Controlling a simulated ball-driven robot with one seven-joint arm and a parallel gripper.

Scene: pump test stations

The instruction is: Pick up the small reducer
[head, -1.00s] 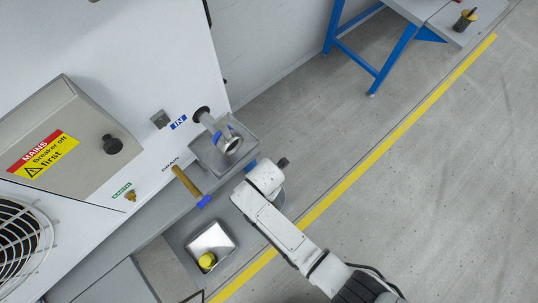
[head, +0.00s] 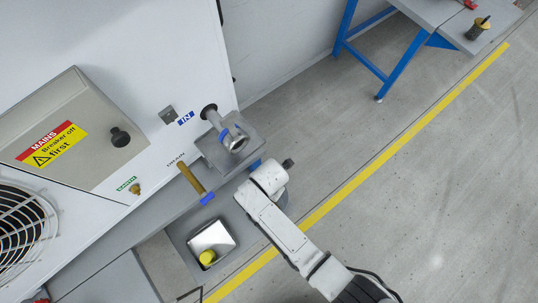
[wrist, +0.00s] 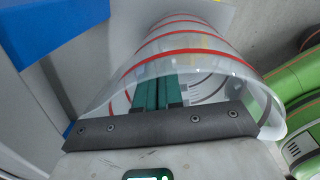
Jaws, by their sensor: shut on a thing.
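My gripper shows in the wrist view (wrist: 158,92), with its teal fingers close together inside the wide end of a clear tapered piece with red rings (wrist: 190,48). The gripper is shut on this piece as far as I can see. The piece narrows away from the camera. I cannot tell for sure that it is the small reducer. In the head view my white arm reaches in from the lower right and hides the fingers and what they hold.
A grey pipe (head: 228,128) marked IN and a brass drain pipe (head: 190,175) stick out of the white panel. A blue-legged table (head: 362,48) stands at the back right. The floor on the right is clear.

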